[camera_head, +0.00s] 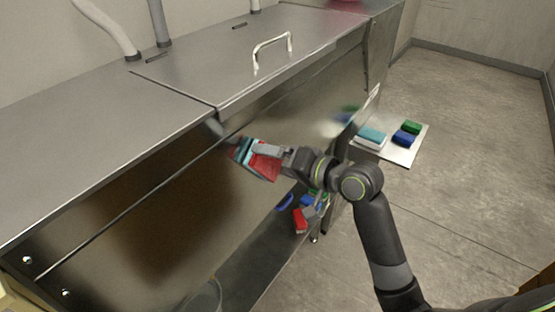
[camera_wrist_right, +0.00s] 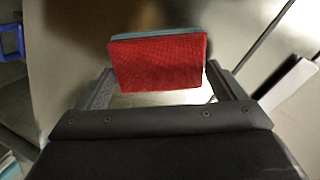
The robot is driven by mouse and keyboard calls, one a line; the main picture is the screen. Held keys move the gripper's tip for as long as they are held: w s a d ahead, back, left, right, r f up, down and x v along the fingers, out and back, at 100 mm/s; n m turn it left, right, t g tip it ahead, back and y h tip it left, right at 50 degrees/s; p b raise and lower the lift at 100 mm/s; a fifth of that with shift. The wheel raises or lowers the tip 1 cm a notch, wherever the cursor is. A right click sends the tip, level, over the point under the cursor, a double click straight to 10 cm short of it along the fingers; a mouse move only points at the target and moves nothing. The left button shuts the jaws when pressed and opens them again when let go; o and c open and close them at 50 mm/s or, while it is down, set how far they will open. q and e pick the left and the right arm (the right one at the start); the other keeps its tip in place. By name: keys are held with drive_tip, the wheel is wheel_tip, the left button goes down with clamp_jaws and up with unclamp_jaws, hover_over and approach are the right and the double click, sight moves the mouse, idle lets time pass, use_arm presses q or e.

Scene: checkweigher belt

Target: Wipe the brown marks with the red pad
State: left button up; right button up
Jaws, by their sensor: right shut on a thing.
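The red pad (camera_head: 265,167) has a teal backing layer and is held in my right gripper (camera_head: 268,154), in front of the steel front panel (camera_head: 110,245). In the right wrist view the red pad (camera_wrist_right: 158,65) sits between the two fingers, its red face towards the camera. I cannot tell whether the pad touches the panel. A broad brownish patch (camera_head: 165,205) shows on the panel to the left of the pad; whether it is marks or a reflection is unclear. My left gripper is not in view.
A small side shelf (camera_head: 400,158) at the right holds a teal-and-white pad (camera_head: 370,138), a blue pad (camera_head: 403,138) and a green pad (camera_head: 412,127). Steel lids with a handle (camera_head: 272,45) lie above the panel. Red and blue shapes show below the gripper, perhaps reflections. The floor at right is clear.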

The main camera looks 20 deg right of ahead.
drive_tip(key=v, duration=0.6)
idle(0.3)
drive_tip(key=v, duration=0.3)
idle(0.5)
